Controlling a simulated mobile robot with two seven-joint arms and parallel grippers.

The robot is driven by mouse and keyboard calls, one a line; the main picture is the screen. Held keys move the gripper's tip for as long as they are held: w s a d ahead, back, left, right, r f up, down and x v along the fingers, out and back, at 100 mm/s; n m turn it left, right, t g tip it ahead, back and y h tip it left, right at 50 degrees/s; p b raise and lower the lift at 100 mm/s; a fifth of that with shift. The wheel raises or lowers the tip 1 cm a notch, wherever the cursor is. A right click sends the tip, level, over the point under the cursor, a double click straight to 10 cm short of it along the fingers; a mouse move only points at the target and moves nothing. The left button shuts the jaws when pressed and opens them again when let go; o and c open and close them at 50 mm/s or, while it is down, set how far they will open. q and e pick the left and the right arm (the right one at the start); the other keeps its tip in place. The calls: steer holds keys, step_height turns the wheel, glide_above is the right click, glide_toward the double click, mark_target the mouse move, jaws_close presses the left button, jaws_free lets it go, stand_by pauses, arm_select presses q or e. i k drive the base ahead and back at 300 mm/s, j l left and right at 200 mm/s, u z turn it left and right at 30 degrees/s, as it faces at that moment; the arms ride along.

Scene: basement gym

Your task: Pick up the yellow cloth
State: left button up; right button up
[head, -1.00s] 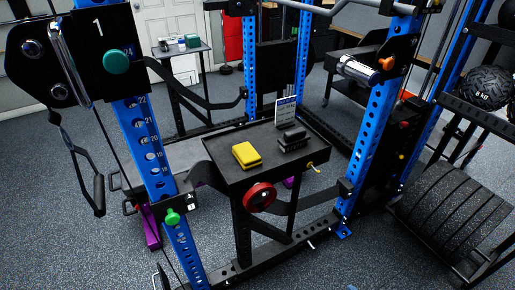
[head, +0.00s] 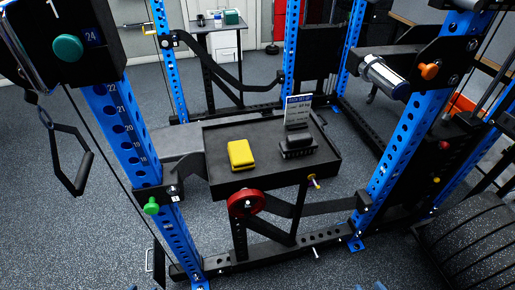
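The yellow cloth (head: 240,154) lies as a folded block on the black tray table (head: 222,178), left of its middle. The tray stands inside the blue rack frame, between two blue uprights. Neither of my grippers shows in the head view. Nothing covers the cloth.
Black blocks (head: 297,146) and a small sign (head: 298,111) stand on the tray right of the cloth. Blue uprights (head: 121,128) and (head: 397,150) flank the tray. A red disc (head: 245,203) is at its front. Weight plates (head: 470,235) sit at lower right. Open floor (head: 70,220) is at left.

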mark_target(241, 159)
steer(key=i+l, duration=0.1)
steer(key=l, duration=0.25)
steer(key=i+l, duration=0.15)
steer(key=l, duration=0.2)
steer(key=i+l, duration=0.1)
steer(key=l, duration=0.25)
steer(key=i+l, duration=0.1)
steer(key=l, duration=0.25)
